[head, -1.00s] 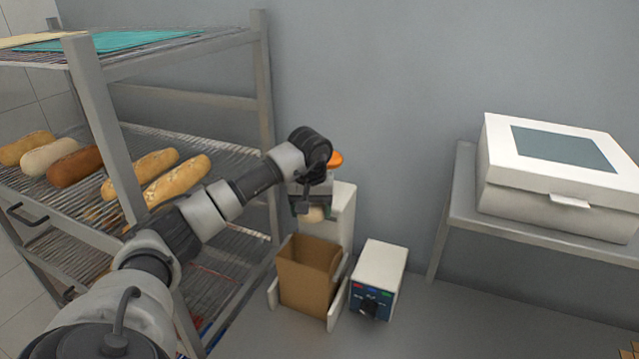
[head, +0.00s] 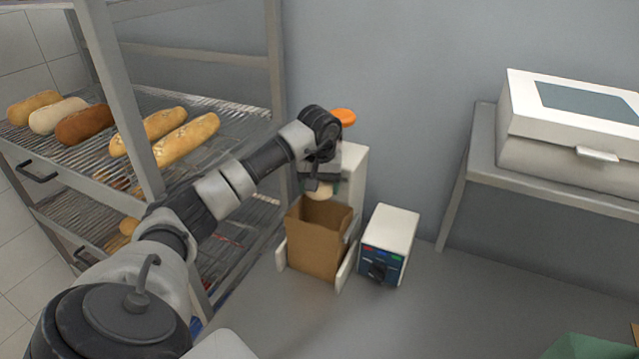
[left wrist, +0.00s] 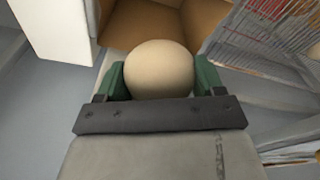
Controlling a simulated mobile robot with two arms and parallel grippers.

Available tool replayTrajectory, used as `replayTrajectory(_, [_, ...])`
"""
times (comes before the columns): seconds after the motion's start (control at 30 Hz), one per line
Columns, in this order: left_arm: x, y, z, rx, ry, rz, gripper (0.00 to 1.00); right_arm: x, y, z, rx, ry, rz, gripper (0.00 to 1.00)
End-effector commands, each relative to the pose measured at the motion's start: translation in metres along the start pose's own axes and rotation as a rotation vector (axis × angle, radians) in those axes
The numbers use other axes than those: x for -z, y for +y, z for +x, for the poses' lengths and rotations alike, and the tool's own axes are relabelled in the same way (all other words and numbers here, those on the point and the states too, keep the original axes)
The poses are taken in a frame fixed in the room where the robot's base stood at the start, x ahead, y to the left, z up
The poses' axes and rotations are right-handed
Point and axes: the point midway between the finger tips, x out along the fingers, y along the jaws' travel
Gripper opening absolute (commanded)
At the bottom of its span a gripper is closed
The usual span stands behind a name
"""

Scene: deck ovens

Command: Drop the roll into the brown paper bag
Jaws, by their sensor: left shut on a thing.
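My left gripper (head: 322,182) is shut on a pale round roll (head: 321,193) and holds it over the open mouth of the brown paper bag (head: 316,246). In the left wrist view the roll (left wrist: 159,69) sits between the two green fingers of the gripper (left wrist: 160,80). The inside of the bag (left wrist: 150,22) shows beyond it. The bag stands upright and open in a white holder (head: 346,266). The roll's lower part is close to the bag's rim; I cannot tell whether it is below it. My right gripper is not in view.
A small white box with a dial (head: 389,244) stands right of the bag. A wire rack (head: 232,145) with several loaves is at the left. A white lidded box (head: 570,130) sits on a raised grey shelf at the right. The counter in front is mostly clear.

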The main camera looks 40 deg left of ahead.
Motion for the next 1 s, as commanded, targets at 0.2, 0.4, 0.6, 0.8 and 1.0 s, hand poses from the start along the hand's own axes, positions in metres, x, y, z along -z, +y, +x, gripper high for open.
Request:
replayTrajectory(0.2, [0.000, 0.000, 0.000, 0.000, 0.000, 0.000, 0.94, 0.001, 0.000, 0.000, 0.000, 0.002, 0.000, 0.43])
replayTrajectory(0.4, [0.000, 0.001, -0.001, -0.002, 0.002, 0.001, 0.98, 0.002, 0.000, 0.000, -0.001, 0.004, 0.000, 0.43])
replayTrajectory(0.6, [0.000, 0.001, -0.001, -0.003, 0.002, 0.000, 0.98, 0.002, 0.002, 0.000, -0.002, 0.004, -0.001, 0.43])
replayTrajectory(0.8, [0.001, 0.001, -0.006, -0.005, 0.006, 0.001, 0.98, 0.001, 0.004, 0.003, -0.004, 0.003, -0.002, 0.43])
replayTrajectory(1.0, [0.001, 0.000, -0.040, -0.008, 0.011, -0.001, 0.98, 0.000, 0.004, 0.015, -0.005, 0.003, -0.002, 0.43])
